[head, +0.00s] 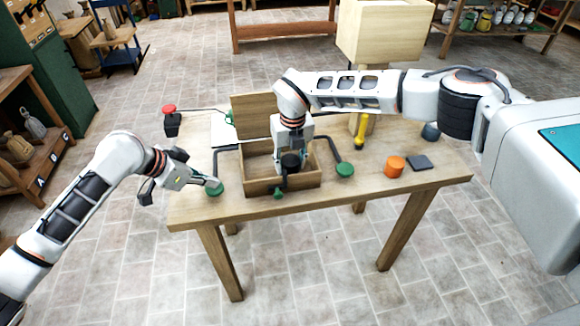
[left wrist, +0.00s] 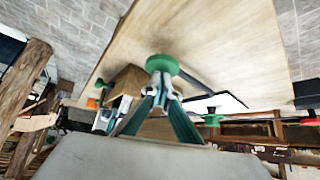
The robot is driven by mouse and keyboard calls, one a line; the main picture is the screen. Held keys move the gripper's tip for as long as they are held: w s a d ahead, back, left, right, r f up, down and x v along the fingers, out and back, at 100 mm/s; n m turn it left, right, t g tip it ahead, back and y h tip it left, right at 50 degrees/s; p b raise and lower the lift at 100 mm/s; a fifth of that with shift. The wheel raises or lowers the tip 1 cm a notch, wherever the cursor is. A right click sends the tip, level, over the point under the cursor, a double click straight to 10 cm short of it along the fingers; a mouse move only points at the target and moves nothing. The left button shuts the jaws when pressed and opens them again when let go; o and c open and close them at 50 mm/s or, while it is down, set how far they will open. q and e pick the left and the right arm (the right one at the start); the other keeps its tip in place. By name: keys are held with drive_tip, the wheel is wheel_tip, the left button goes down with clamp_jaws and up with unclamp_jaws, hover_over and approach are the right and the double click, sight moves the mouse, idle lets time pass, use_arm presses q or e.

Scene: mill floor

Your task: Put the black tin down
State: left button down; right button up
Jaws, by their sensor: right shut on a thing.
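The black tin (head: 290,161) is a short dark cylinder in my right gripper (head: 289,153), which points down over the open wooden box (head: 300,183). The gripper is shut on the tin. The tin appears in front of the box's inside, and I cannot tell whether it touches the floor of the box. My left gripper (head: 205,183) is at the table's left front edge, at a green knob (head: 214,188). In the left wrist view the green knob (left wrist: 162,65) is at its fingertips (left wrist: 162,84); whether they are closed on it is unclear.
The box's lid (head: 255,112) stands open at the back. On the table (head: 400,187) are another green knob (head: 345,170) on a black bar, a yellow tool (head: 361,132), an orange tin (head: 394,166), a dark flat square (head: 420,163) and a dark blue object (head: 430,131). The right front is clear.

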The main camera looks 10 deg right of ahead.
drive_tip(key=shift+f, duration=0.85)
drive_tip(key=shift+f, duration=0.15)
drive_tip(key=o, duration=1.2)
drive_tip(key=shift+c, duration=0.2)
